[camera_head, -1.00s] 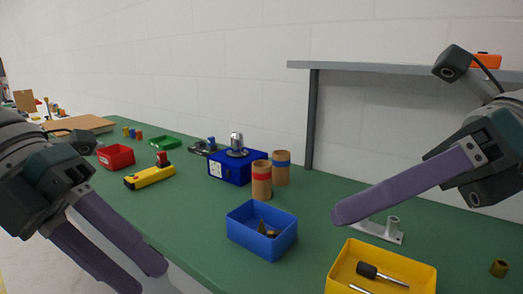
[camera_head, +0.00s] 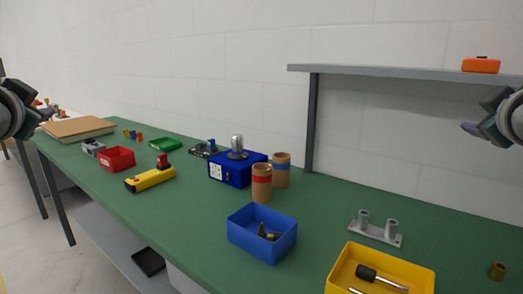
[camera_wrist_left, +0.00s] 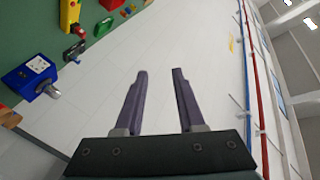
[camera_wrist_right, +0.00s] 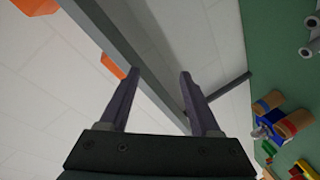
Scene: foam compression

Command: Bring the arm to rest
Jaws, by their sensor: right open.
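My left gripper (camera_wrist_left: 158,95) shows in the left wrist view with its two purple fingers apart and nothing between them. In the head view only part of my left arm shows at the left edge, above the table's far left end. My right gripper (camera_wrist_right: 157,95) is open and empty in the right wrist view, facing the wall by the shelf. In the head view its purple fingertips (camera_head: 470,128) point left at the right edge, below the shelf and above the table.
The green table (camera_head: 330,215) carries a blue bin (camera_head: 262,245), a yellow bin (camera_head: 340,270), a blue box (camera_head: 225,172), two cardboard tubes (camera_head: 261,188), a grey bracket (camera_head: 375,232) and a red bin (camera_head: 117,158). A grey shelf (camera_head: 390,69) holds an orange object (camera_head: 481,65).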

